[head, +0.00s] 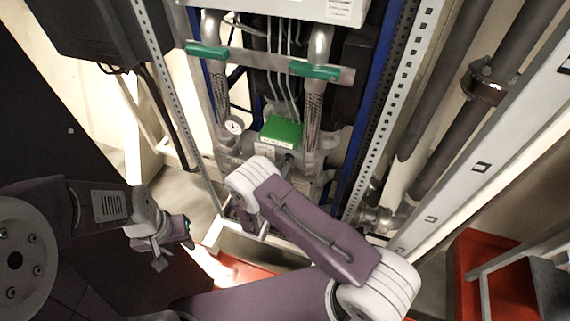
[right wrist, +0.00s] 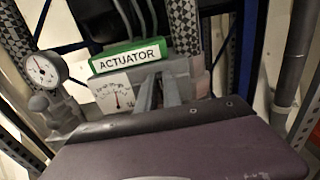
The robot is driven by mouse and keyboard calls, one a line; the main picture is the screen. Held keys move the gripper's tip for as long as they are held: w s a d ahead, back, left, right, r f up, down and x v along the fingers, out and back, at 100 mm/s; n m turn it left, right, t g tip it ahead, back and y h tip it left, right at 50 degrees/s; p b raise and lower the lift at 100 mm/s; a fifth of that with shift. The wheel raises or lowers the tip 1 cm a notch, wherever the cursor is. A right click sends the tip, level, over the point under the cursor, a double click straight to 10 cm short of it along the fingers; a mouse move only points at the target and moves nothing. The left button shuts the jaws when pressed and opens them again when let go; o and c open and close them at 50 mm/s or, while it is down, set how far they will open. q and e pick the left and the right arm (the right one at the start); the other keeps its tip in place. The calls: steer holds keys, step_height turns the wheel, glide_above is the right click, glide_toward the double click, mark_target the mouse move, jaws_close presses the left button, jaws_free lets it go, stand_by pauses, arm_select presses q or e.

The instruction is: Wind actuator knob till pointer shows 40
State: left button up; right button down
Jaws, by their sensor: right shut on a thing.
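The actuator (head: 281,131) has a green top and stands among pipes in the rack. In the right wrist view its green label (right wrist: 128,57) reads ACTUATOR. Below the label is a white dial (right wrist: 114,92) with a dark pointer standing near upright; its numbers are too small to read surely. My right gripper (right wrist: 160,92) is shut at the actuator's front, just right of the dial. The knob is hidden between its fingers. In the head view my right arm covers most of that gripper. My left gripper (head: 174,251) hangs empty at lower left, apart from the rack, its fingers spread.
A round pressure gauge (head: 234,126) sits left of the actuator, also in the right wrist view (right wrist: 46,70). Braided hoses (head: 312,115) and perforated rack posts (head: 391,105) flank it. Thick grey pipes (head: 447,140) run at right. A red bin (head: 505,280) is at lower right.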

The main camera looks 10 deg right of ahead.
steer(key=shift+n, duration=0.3)
steer(key=n, duration=0.3)
steer(key=n+b, duration=0.1)
steer(key=n, duration=0.3)
steer(key=a+n+b, duration=0.1)
steer(key=n, duration=0.3)
steer(key=shift+w+f, duration=0.35)
steer(key=shift+n, duration=0.4)
steer(key=c, duration=1.5)
jaws_free()
steer(key=shift+a, duration=0.1)
